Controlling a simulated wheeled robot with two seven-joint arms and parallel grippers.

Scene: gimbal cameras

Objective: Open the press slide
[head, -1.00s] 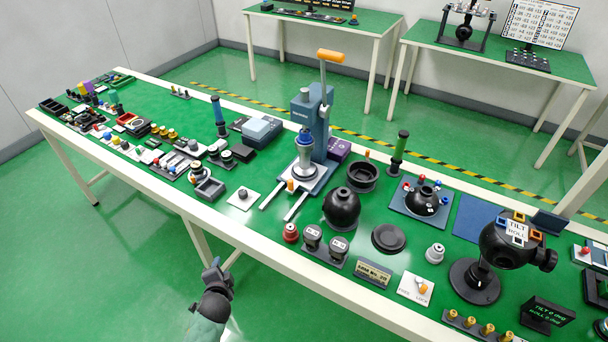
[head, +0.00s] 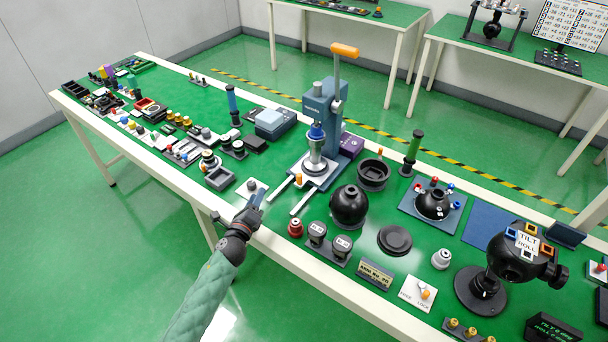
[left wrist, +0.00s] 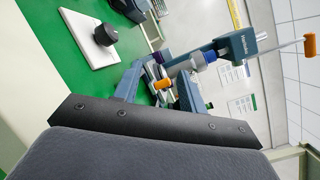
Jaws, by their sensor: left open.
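The blue-grey press (head: 326,118) stands on the far side of the bench, with an orange-tipped lever (head: 345,50) on top. Its slide (head: 318,172) carries a round metal fixture with a blue top, and an orange knob (head: 298,180) sits at its front. Two pale rails (head: 303,201) reach toward the bench's front edge. My left gripper (head: 257,198) is open and empty over the front edge, left of the rails and apart from the knob.
A white plate with a black knob (head: 252,186) lies right by my left gripper. A red-topped part (head: 295,228) and a black sphere (head: 349,205) stand right of the rails. A grey tray (head: 219,178) lies to the left.

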